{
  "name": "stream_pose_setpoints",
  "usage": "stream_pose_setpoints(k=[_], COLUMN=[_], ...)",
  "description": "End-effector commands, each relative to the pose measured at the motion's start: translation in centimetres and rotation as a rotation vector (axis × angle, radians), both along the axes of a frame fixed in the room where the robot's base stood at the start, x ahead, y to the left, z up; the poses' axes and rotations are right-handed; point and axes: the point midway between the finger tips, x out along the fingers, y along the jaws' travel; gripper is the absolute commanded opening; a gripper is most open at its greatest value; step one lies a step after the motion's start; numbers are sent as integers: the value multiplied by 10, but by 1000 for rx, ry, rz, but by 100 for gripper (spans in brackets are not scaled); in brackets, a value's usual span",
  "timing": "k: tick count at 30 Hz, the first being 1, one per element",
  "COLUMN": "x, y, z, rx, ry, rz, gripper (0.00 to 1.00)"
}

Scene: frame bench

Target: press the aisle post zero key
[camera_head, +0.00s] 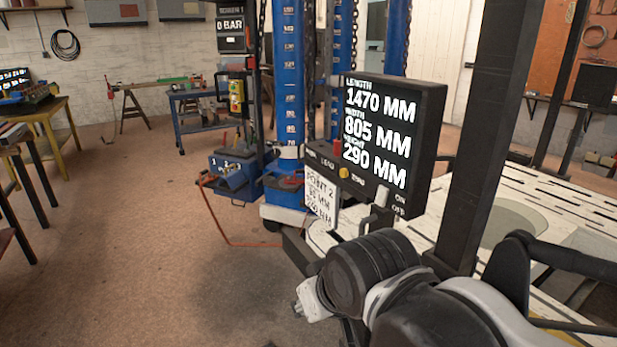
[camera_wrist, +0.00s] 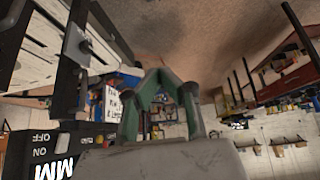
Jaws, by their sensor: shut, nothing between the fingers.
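A black measuring display (camera_head: 380,130) stands on a post beside the pale bench and reads 1470, 805 and 290 mm. A small yellow key (camera_head: 344,172) sits on the box's lower left part, near a label that seems to read ZERO. A red key (camera_head: 337,146) is above it. My gripper (camera_wrist: 160,76) shows in the wrist view with its greenish fingers shut and empty. The display's ON/OFF corner (camera_wrist: 50,145) is upside down at the lower left there, apart from the fingers. In the head view my wrist hides most of the gripper, below the display.
A white card (camera_head: 320,196) marked POINT 2 hangs below the display. A dark upright (camera_head: 485,130) rises close on the right, beside the slotted bench top (camera_head: 530,190). Blue columns (camera_head: 289,75) stand behind. The brown floor (camera_head: 130,220) at left is open.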

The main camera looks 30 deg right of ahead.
Motion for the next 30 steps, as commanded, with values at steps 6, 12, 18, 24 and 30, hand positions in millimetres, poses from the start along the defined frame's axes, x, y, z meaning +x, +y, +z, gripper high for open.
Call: stream_pose_setpoints(k=[6, 12, 18, 24, 30], x=[0, 5, 36, 81, 129], y=[0, -2, -16, -37, -58], z=[0, 6, 33, 59, 76], rx=[0, -3, -27, -66, -110], ry=[0, 6, 40, 76, 93], rz=[0, -12, -92, -217, -349], gripper=[0, 0, 0, 0, 0])
